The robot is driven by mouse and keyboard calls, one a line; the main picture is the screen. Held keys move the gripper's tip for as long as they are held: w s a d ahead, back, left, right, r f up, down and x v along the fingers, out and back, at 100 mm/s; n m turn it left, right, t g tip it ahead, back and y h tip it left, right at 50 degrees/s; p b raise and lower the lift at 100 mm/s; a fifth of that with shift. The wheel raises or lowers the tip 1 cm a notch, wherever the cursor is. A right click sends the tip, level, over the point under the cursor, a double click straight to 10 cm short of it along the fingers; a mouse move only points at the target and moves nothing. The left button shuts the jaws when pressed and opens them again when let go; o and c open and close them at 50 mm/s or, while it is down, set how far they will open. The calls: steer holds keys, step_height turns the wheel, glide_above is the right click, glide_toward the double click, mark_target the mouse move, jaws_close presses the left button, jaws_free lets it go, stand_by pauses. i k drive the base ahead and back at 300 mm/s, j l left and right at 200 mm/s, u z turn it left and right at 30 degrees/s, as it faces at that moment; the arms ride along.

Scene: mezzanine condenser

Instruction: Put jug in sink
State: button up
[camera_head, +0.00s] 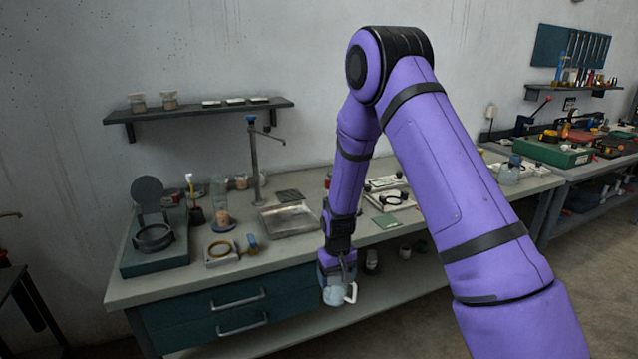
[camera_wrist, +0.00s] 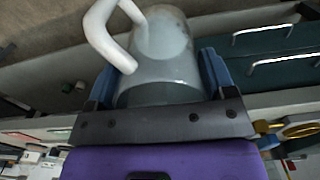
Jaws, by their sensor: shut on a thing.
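The jug (camera_head: 334,296) is translucent grey with a white handle and hangs in front of the bench's front edge, below the worktop. My gripper (camera_head: 337,272) is shut on it. In the wrist view the jug (camera_wrist: 165,55) sits between the two blue fingers of my gripper (camera_wrist: 160,85), with its handle toward the upper left. The sink (camera_head: 289,222) is a shallow metal basin let into the worktop, up and left of the jug. A tall tap (camera_head: 254,160) stands behind the sink. The jug and gripper are apart from the sink.
The worktop (camera_head: 150,288) carries a dark round-lidded device (camera_head: 152,235), a yellow ring tool (camera_head: 222,250) and a glass jar (camera_head: 221,218) left of the sink. Boxed parts (camera_head: 388,192) lie to its right. Drawer handles (camera_head: 240,300) stick out of the front. A wall shelf (camera_head: 200,110) hangs above.

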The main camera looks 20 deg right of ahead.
mark_target(290, 222)
steer(key=i+z, duration=0.2)
steer(key=z, duration=0.5)
steer(key=i+z, duration=0.15)
steer(key=z, duration=0.55)
steer(key=i+j+z, duration=0.15)
steer(key=z, duration=0.5)
steer(key=i+j+z, duration=0.15)
steer(key=z, duration=0.55)
steer(key=j+z, duration=0.3)
steer(key=z, duration=0.4)
steer(key=j+z, duration=0.3)
steer(key=z, duration=0.4)
steer(key=j+z, duration=0.25)
steer(key=z, duration=0.45)
steer(key=k+j+z, duration=0.15)
steer(key=z, duration=0.55)
steer(key=k, duration=0.05)
